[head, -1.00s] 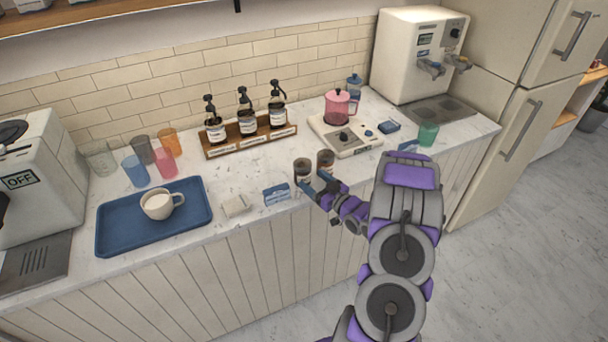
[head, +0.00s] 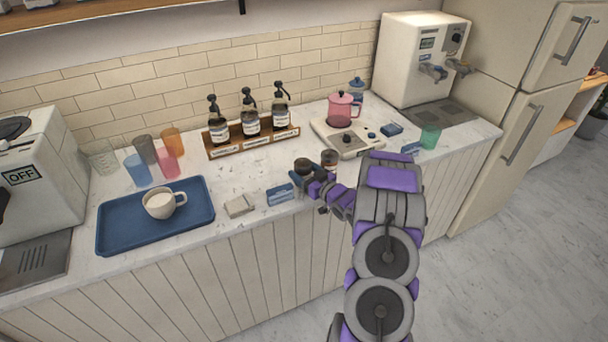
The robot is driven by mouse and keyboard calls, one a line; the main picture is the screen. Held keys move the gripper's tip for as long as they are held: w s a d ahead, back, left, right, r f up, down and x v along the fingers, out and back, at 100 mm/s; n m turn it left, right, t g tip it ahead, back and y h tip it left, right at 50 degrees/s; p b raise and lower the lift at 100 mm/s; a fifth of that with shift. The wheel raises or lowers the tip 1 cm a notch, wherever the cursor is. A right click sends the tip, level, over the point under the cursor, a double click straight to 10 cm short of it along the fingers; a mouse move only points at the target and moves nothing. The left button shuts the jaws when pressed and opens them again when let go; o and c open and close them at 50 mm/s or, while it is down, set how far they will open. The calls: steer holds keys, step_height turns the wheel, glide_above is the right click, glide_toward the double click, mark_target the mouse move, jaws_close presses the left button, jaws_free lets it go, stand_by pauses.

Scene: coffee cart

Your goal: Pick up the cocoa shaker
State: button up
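Two small shakers with dark brown tops stand side by side near the front edge of the counter, the left shaker (head: 303,165) and the right shaker (head: 329,158). Their labels are too small to read, so I cannot tell which is the cocoa shaker. My gripper (head: 304,180) is at the left shaker, with a blue fingertip at its left side. The gripper and wrist hide the lower part of that shaker. Whether the fingers touch or grip it is too small to tell. The right shaker stands just behind and right of my wrist.
A blue box (head: 280,195) and a pale block (head: 240,206) lie left of the gripper. A blue tray (head: 110,235) holds a white cup (head: 160,204). A wooden rack (head: 253,145) of pump bottles stands behind. A scale (head: 346,139) with a pink pitcher (head: 340,110) is behind right.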

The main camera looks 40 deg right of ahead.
steer(key=shift+s+d+f, duration=0.1)
steer(key=shift+d+f, duration=0.1)
steer(key=shift+d, duration=0.5)
steer(key=c, duration=0.6)
steer(key=shift+a, duration=0.3)
steer(key=shift+c, duration=0.5)
